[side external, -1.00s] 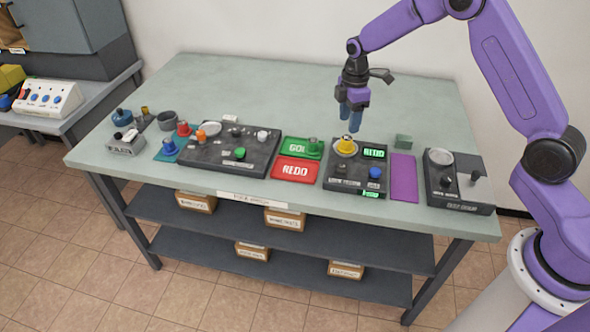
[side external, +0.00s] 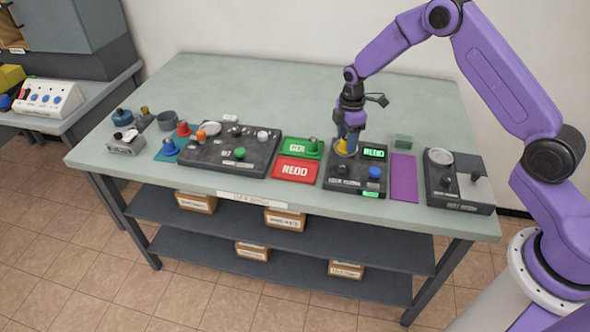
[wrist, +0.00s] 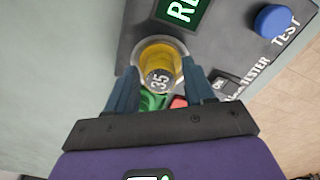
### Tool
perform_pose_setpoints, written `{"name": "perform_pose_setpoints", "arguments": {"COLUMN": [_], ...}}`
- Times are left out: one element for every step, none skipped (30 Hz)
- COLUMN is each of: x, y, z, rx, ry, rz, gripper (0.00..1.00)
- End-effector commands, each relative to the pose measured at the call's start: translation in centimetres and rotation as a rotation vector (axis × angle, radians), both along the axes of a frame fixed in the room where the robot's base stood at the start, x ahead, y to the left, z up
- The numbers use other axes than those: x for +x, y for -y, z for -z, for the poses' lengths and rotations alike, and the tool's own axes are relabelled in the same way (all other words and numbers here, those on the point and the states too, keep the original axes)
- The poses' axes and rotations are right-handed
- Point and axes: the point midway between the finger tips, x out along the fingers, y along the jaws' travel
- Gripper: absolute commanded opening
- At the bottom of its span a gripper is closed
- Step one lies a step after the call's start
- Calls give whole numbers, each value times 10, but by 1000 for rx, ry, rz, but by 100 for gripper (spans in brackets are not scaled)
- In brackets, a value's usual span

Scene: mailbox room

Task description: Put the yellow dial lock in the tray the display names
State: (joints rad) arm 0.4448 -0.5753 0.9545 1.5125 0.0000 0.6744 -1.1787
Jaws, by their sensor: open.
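The yellow dial lock (side external: 343,149) sits on a round metal plate on the dark tester box (side external: 340,177). In the wrist view the lock (wrist: 158,62) shows "35" on its face. My gripper (side external: 348,141) is open and lowered over the lock; in the wrist view its blue fingers lie on either side of the lock's near part. The tester's green display (side external: 374,153) appears to read "REDO"; the wrist view shows only "RE". Left of the tester are a red tray marked "REDO" (side external: 295,170), which looks empty, and a green tray marked "GO" (side external: 293,148) holding a green dial lock (side external: 312,145).
The tester has a blue button (side external: 375,173). A purple mat (side external: 403,178) and another dark box (side external: 462,195) lie to the right. A larger dark panel (side external: 225,160) with knobs stands left of the trays. The table's back half (side external: 250,85) is mostly clear.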

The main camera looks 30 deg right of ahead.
Motion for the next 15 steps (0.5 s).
{"name": "perform_pose_setpoints", "arguments": {"x": [0,0,0,0,0,0,0,0,0,0,0,0,0,0,0], "y": [0,0,0,0,0,0,0,0,0,0,0,0,0,0,0], "z": [0,0,0,0,0,0,0,0,0,0,0,0,0,0,0], "rx": [0,0,0,0,0,0,0,0,0,0,0,0,0,0,0], "ry": [0,0,0,0,0,0,0,0,0,0,0,0,0,0,0], "rz": [0,0,0,0,0,0,0,0,0,0,0,0,0,0,0], "gripper": [53,53,53,53,53,53,53,53,40,30,21,8,5,5,0]}}
